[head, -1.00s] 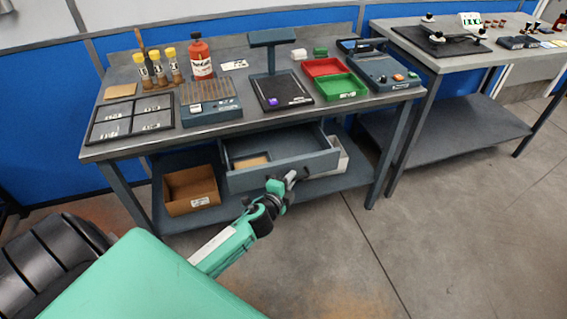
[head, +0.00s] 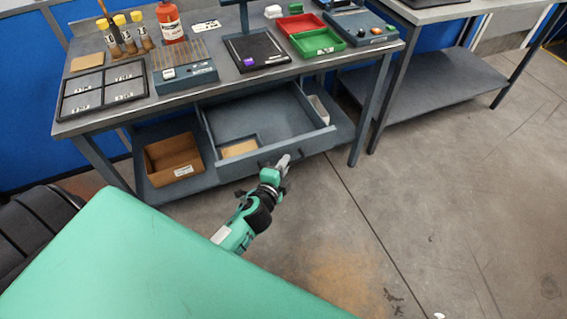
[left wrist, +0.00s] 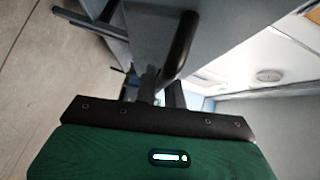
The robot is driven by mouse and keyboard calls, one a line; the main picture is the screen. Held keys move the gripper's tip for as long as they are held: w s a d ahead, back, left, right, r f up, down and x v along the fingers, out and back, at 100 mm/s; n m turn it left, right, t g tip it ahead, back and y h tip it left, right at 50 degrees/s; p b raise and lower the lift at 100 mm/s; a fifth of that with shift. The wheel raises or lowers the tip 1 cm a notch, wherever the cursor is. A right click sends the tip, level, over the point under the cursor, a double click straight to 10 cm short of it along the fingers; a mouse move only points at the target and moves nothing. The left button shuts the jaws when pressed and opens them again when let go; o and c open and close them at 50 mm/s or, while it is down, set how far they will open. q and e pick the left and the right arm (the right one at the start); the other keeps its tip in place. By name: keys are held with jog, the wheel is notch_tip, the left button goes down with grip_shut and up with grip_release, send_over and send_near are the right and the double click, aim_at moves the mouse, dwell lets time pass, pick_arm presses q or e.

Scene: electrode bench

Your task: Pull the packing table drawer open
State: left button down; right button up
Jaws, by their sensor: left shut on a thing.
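The grey drawer (head: 268,158) of the packing table (head: 240,82) stands well open toward me, and its inside shows from above. A tan item (head: 239,148) lies in its front left part. In the left wrist view the dark bar handle (left wrist: 180,45) runs from the drawer front to the gripper fingers (left wrist: 155,88). The fingertips are partly hidden there. My right gripper is not in view.
A cardboard box (head: 173,159) sits on the lower shelf left of the drawer. On the tabletop stand a red bottle (head: 170,22), a green tray (head: 318,42) and a dark partitioned tray (head: 103,89). The floor right of my arm is clear.

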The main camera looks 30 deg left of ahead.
pick_arm(q)
jog(key=c, duration=1.5)
grip_release()
jog(key=shift+s, duration=0.1)
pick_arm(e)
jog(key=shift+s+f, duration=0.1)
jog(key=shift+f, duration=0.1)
